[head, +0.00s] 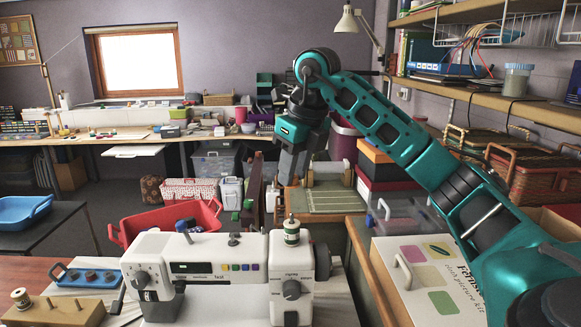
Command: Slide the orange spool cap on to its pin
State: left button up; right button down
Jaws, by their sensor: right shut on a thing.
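My right gripper (289,168) hangs fingers down, above and behind the right end of the white sewing machine (225,257). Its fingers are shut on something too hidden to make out. I cannot pick out the orange spool cap anywhere. A spool of pale and green thread (291,233) stands upright on top of the machine's right end, with a thin pin tip showing above it. The gripper is above this spool in the picture and apart from it. My left gripper is not in view.
A wooden stand (55,312) with another spool (20,298) and a blue tray (88,277) lie left of the machine. A red bin (165,219) is behind it. A white picture-kit box (428,280) sits under my right arm. A green mat (338,200) lies behind.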

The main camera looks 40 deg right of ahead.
aim_at(296, 187)
notch_tip(296, 187, down, 5)
jog(key=b, duration=0.2)
jog(key=shift+r+b, duration=0.2)
jog(key=shift+b, duration=0.1)
jog(key=shift+f+b, duration=0.4)
jog(key=shift+f, duration=0.4)
jog(key=shift+f+b, duration=0.45)
jog(key=shift+f, duration=0.6)
dwell(0.3)
jog(key=c, duration=0.8)
grip_release()
